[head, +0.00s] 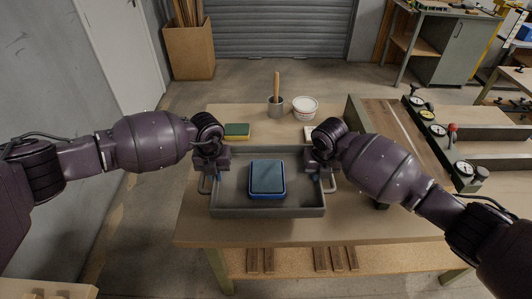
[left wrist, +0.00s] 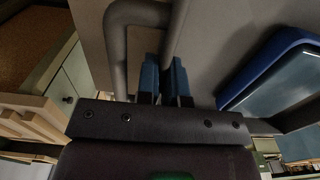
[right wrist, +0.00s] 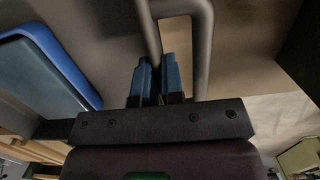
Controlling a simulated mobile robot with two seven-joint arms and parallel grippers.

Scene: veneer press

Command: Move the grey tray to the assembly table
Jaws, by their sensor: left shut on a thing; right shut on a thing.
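The grey tray (head: 230,205) is in the middle of the head view, over the front part of a wooden table (head: 355,225). I cannot tell if it rests on the table or is held just above it. A blue-rimmed container (head: 267,178) lies inside the tray. My left gripper (head: 207,176) is shut on the tray's left handle, which shows as a grey bar in the left wrist view (left wrist: 118,45). My right gripper (head: 326,175) is shut on the right handle, which also shows in the right wrist view (right wrist: 202,50).
Behind the tray are a green-and-yellow sponge (head: 236,131), a grey pot with a wooden-handled tool (head: 276,104) and a white tub (head: 305,107). A press with gauges (head: 428,115) stands at the right. Wooden strips lie on the shelf below.

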